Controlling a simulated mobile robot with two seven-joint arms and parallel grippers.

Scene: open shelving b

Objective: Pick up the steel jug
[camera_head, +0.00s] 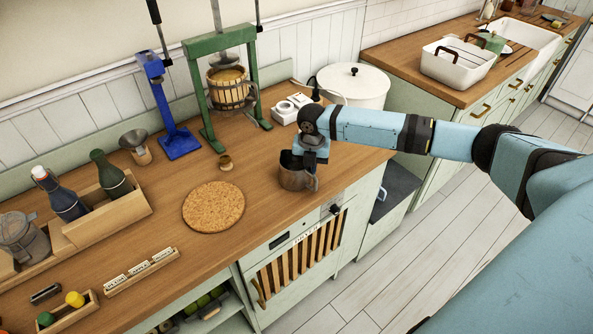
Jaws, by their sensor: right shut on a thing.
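The steel jug (294,178) is a small dark metal vessel near the front edge of the wooden counter, right of the round cork mat. My right gripper (311,160) reaches it from above and the right, and is shut on it at its rim or handle side. The fingers hide part of the jug. The jug looks upright; I cannot tell whether its base touches the counter. My left gripper is not in view.
A cork mat (213,206) lies left of the jug. A green press (201,97) with a wooden basket and a blue stand (178,141) are behind. A white lidded pot (353,85) stands behind my right arm. A bottle crate (110,214) is at left.

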